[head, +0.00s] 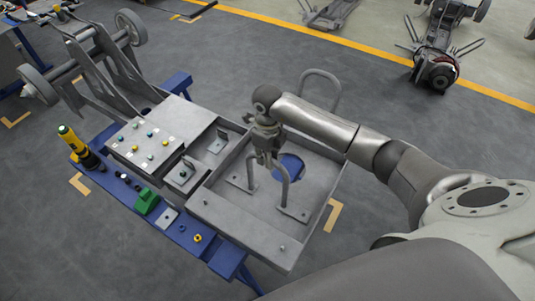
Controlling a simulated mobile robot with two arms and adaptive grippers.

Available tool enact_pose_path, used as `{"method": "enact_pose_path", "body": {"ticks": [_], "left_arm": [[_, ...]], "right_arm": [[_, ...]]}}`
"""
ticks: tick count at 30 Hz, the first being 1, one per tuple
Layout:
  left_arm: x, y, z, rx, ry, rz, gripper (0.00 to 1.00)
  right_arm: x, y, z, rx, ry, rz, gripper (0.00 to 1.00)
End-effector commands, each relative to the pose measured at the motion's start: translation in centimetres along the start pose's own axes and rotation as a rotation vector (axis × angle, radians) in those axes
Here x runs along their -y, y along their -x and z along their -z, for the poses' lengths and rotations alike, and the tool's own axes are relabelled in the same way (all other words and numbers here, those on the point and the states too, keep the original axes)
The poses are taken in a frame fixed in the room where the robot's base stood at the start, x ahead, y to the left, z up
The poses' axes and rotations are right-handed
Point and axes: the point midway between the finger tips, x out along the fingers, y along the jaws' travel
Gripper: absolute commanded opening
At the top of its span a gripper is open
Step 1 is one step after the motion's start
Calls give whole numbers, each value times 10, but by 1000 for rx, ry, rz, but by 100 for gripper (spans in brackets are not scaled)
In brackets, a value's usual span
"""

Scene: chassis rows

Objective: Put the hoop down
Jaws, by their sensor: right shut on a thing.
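The hoop (285,189) is a grey bent tube with two legs pointing down. It is upright over the open tray-like end of the grey chassis (236,218). My right gripper (266,154) is shut on the top of the hoop and hides part of it. The lower ends of the legs are at or just above two flat foot plates (296,214) on the tray floor. I cannot tell whether they touch. A second grey hoop (322,74) stands at the far edge of the chassis, partly behind my right arm. My left gripper is not in view.
A blue round piece (291,166) shows behind the held hoop. A grey panel with coloured knobs (150,143) lies to the left. The blue bench (196,242) carries a yellow and black tool (79,146) and a green block (146,201). Other chassis (437,57) stand farther back.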

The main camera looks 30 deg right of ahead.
Motion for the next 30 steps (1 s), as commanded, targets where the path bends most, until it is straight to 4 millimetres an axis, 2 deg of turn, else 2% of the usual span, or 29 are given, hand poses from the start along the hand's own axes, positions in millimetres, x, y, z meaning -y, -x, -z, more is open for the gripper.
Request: {"method": "enact_pose_path", "body": {"ticks": [8,9,14,24,27,30], "left_arm": [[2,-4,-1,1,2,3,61],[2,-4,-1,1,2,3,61],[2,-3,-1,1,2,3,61],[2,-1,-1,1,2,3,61],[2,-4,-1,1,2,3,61],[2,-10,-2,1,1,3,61]], "right_arm": [[0,-3,-1,2,0,1,0],[0,-3,0,0,0,0,21],[0,-3,0,-1,0,0,40],[0,0,0,0,0,0,40],[1,6,-1,3,0,2,40],[1,22,-1,4,1,4,40]]}}
